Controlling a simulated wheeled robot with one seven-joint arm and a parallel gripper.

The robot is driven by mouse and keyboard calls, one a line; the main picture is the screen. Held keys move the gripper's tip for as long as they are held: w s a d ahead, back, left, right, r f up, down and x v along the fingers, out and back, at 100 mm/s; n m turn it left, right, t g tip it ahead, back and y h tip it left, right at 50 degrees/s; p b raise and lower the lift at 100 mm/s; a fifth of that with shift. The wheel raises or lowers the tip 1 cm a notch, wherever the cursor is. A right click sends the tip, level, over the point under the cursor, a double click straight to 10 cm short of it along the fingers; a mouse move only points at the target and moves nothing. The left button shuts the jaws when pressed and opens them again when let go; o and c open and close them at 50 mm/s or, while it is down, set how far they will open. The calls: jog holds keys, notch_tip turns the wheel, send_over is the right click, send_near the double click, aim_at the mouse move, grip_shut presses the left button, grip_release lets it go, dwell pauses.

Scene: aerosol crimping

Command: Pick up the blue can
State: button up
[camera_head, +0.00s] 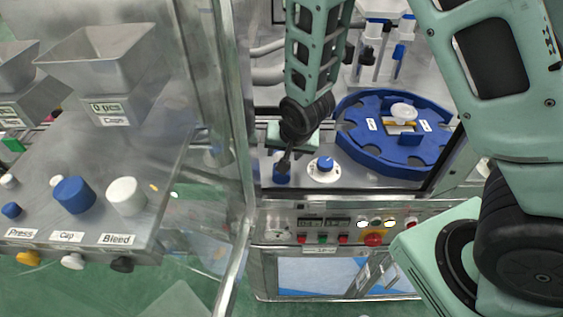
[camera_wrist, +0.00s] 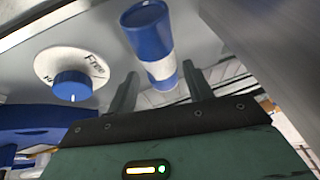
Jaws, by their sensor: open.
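The blue can (camera_head: 281,175) stands on the metal work surface in the head view, at the left of the dial, mostly hidden behind my gripper. In the wrist view the can (camera_wrist: 150,38) is blue with a white band and lies in line with the gap between my fingers. My gripper (camera_head: 285,159) points down at the can in the head view. In the wrist view my gripper (camera_wrist: 160,69) is open, one finger on each side of the can's near end. I cannot tell if either finger touches it.
A blue knob on a white dial (camera_head: 325,166) sits just right of the can and shows in the wrist view (camera_wrist: 72,85). A blue rotary fixture (camera_head: 365,158) stands farther right. A clear door with a metal frame (camera_head: 236,150) is close on the left. A button panel (camera_head: 335,228) lies below.

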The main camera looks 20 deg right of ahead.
jog(key=shift+x, duration=1.25)
jog(key=shift+r, duration=0.1)
jog(key=c, duration=0.7)
jog(key=shift+c, duration=0.2)
